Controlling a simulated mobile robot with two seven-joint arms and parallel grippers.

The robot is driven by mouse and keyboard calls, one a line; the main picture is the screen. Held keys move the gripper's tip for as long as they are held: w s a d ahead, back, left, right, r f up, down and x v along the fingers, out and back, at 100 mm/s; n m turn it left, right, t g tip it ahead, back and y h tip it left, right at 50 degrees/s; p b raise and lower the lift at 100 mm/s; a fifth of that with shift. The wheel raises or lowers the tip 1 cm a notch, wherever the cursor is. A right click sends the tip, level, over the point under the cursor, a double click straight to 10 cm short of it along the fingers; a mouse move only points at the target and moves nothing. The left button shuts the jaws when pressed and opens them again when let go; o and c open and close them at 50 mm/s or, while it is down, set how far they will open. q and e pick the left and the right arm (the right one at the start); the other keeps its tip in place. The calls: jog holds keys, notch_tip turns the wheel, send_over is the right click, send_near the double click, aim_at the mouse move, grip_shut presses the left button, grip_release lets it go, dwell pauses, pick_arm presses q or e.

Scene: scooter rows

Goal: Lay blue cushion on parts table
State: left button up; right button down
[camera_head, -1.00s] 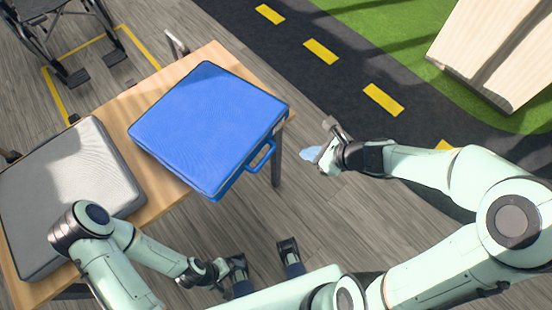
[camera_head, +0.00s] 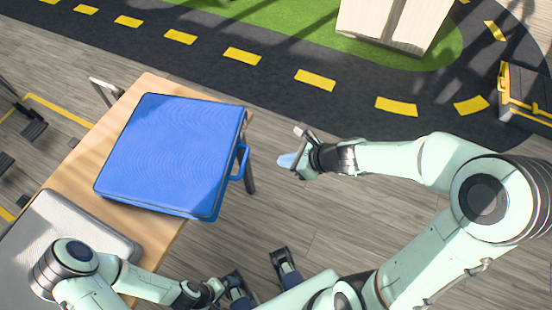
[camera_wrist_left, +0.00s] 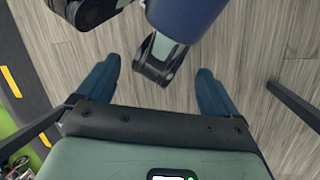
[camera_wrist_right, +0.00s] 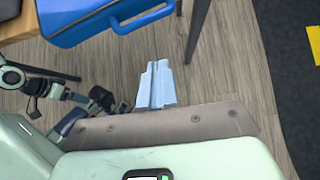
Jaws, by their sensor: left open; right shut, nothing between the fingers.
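The blue cushion (camera_head: 175,150), a flat square pad with a side handle, lies flat on the wooden parts table (camera_head: 155,86), over its right part. The cushion's edge and handle also show in the right wrist view (camera_wrist_right: 85,22). My right gripper (camera_head: 287,160) is shut and empty, to the right of the cushion and apart from it. Its light blue fingers are pressed together in the right wrist view (camera_wrist_right: 155,84). My left gripper (camera_head: 212,292) is low, in front of the table. Its fingers are spread and empty over the floor in the left wrist view (camera_wrist_left: 157,95).
A grey cushion (camera_head: 65,232) lies on the table's near left part, partly behind my left arm. A dark road mat with yellow dashes (camera_head: 240,56) runs behind. A pale wooden box (camera_head: 390,25) stands on green. A dark, yellow-trimmed case (camera_head: 528,95) is at right.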

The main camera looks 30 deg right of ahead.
pick_arm(q)
jog(key=shift+w+f+t+b, duration=0.15)
jog(key=shift+w+f+b, duration=0.25)
jog(key=shift+f+b, duration=0.55)
jog(key=shift+w+f+t+b, duration=0.15)
jog(key=shift+w+f+b, duration=0.2)
jog(key=shift+f+b, duration=0.55)
pick_arm(e)
jog(key=w+a+f, duration=0.6)
jog(key=w, duration=0.2)
jog(key=shift+s+a, duration=0.1)
pick_arm(q)
jog(key=shift+r, duration=0.1)
